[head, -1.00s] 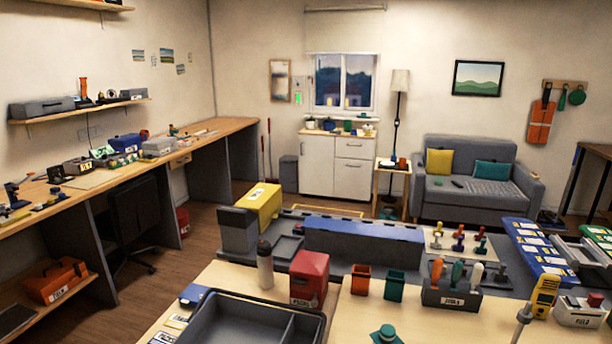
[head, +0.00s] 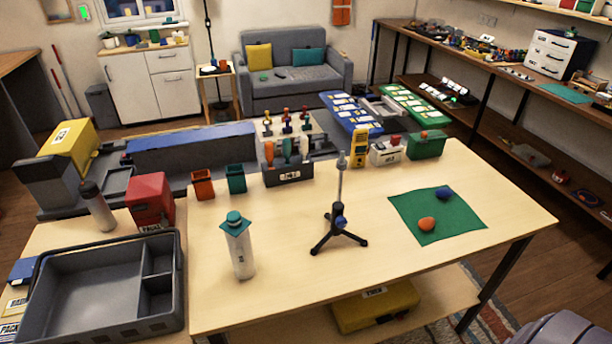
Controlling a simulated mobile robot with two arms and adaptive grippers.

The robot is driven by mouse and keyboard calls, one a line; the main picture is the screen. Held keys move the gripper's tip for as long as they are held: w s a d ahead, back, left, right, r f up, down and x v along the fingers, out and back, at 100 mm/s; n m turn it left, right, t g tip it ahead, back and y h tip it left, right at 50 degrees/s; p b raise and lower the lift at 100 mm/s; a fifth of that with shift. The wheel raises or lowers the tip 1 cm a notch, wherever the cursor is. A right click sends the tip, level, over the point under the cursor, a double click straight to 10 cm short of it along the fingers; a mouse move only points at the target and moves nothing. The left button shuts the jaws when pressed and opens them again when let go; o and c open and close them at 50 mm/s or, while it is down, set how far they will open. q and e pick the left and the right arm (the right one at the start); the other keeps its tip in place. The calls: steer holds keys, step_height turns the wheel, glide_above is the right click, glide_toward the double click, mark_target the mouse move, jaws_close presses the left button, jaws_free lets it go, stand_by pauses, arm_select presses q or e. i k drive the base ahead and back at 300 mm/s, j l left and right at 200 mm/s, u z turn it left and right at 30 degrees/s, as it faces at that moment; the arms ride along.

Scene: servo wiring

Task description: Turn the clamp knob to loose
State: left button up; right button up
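A black tripod stand (head: 322,241) with a thin grey upright post (head: 340,185) stands on the light wooden table in the head view. A small blue knob (head: 341,222) sits low on the post, just above the spread legs, and looks like the clamp knob. I cannot tell from this view whether it is tight or loose. Neither of my grippers shows in the head view.
A white bottle with a teal cap (head: 239,250) stands left of the tripod. A green mat (head: 460,231) with an orange ball (head: 426,224) and a blue ball (head: 444,193) lies right. A grey tray (head: 85,331) is at lower left. Tabletop around the tripod is clear.

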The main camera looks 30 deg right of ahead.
mark_target(342, 222)
steer(key=z, duration=1.1)
